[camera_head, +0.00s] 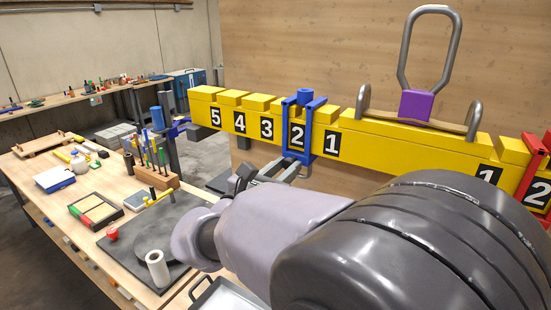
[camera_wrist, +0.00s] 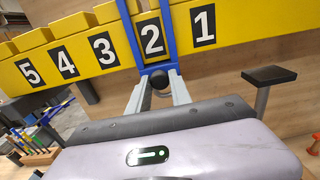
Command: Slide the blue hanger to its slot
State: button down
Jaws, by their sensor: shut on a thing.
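The blue hanger (camera_head: 308,130) hangs around the yellow beam (camera_head: 400,142), its two bars on either side of the number 2 label. It also shows in the wrist view (camera_wrist: 169,35), where the 2 shows between its bars. The beam's front carries the labels 5, 4, 3, 2, 1 from left to right, with raised blocks and gaps along its top. My gripper (camera_head: 288,170) is below the beam, shut on the lower end of the blue hanger. In the wrist view my fingers (camera_wrist: 158,92) close around a dark round knob under the hanger's blue crosspiece.
A red hanger (camera_head: 531,165) sits on the beam at the far right, near more labels. A purple block with a metal loop (camera_head: 416,105) stands above the beam. A workbench (camera_head: 100,225) with tools lies at left. Dark arm links of mine cover the lower right.

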jog(key=c, duration=1.2)
grip_release()
jog(key=v, duration=1.7)
jog(key=shift+s+a+p, duration=0.15)
jog(key=shift+p, duration=0.2)
